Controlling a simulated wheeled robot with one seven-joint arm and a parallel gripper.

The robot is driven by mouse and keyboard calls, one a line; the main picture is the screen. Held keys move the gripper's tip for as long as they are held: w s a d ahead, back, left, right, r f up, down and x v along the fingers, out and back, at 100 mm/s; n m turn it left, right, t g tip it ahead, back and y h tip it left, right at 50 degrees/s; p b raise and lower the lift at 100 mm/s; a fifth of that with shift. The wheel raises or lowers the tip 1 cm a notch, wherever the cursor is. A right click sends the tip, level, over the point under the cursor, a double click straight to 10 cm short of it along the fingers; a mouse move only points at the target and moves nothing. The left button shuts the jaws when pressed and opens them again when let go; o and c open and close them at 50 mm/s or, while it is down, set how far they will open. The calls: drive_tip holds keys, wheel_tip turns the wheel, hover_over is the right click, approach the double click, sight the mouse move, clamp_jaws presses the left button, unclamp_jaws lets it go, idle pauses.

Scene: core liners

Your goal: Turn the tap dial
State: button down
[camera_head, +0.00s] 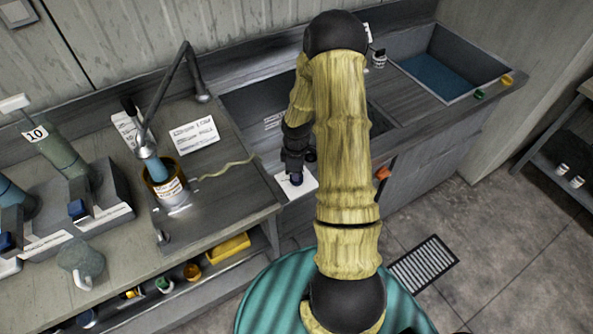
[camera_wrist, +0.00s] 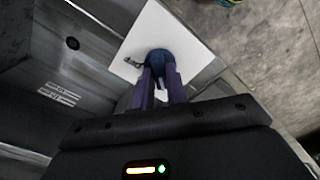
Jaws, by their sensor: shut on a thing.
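The dark blue dial (camera_wrist: 160,57) stands on a white plate (camera_wrist: 190,35) in the wrist view. My gripper (camera_wrist: 160,80) has both purple fingers closed on the dial from the near side. In the head view, the dial (camera_head: 297,180) shows just below my gripper (camera_head: 295,170), over the white plate (camera_head: 307,184) at the front edge of the sink unit. My arm hides part of the unit behind it. I cannot tell how far the dial is turned.
To the left, a bench holds an amber-coloured vessel (camera_head: 163,185) under a bent metal arm, a white card (camera_head: 194,133) and a grey jug (camera_head: 82,263). An orange part (camera_head: 383,173) sits on the unit's front. A water-filled basin (camera_head: 440,75) lies at the right.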

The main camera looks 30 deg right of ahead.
drive_tip(key=shift+w+r, duration=0.1)
drive_tip(key=shift+w, duration=0.05)
drive_tip(key=c, duration=1.4)
unclamp_jaws()
wheel_tip(320, 180, up, 17)
drive_tip(key=b, duration=0.2)
drive_tip(key=shift+r, duration=0.15)
